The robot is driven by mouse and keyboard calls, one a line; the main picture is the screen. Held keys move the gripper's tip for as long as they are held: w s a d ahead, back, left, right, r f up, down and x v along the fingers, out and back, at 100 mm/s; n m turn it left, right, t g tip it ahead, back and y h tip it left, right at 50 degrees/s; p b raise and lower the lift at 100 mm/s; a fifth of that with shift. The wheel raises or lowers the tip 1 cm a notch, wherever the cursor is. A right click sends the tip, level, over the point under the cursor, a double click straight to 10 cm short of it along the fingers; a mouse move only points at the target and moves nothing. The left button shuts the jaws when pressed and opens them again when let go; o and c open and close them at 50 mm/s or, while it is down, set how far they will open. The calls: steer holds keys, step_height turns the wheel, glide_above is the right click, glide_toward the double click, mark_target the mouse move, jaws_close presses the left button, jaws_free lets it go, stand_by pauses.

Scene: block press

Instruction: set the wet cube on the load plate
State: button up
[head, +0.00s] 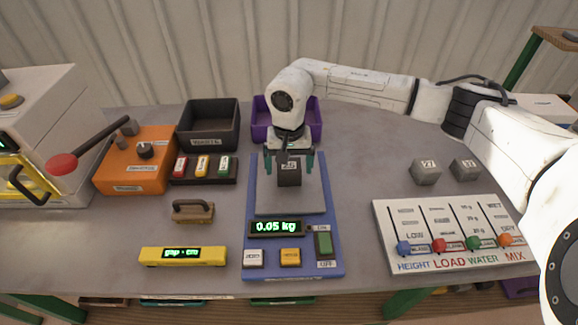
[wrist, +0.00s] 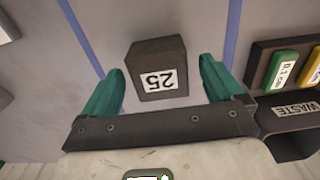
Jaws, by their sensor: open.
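A dark cube labelled 25 (head: 289,177) sits on the grey load plate (head: 291,205) of the blue scale, towards its back. The scale's display (head: 276,227) reads 0.05 kg. My gripper (head: 289,163) is over the cube with its green fingers open, one on each side. In the wrist view, the cube (wrist: 157,72) lies between the fingers with a gap on both sides, so they do not touch it. The cube's top partly hides behind my gripper in the head view.
Two grey cubes (head: 425,172) (head: 465,169) stand at the right, behind a slider panel (head: 447,236). A black bin (head: 209,124) and a purple bin (head: 316,122) stand behind the scale. An orange box (head: 136,163) and wooden-handled tool (head: 193,211) are left. The table between scale and panel is clear.

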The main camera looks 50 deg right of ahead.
mark_target(289, 166)
step_height(289, 166, up, 11)
steer(key=b, duration=0.1)
steer(key=shift+b, duration=0.3)
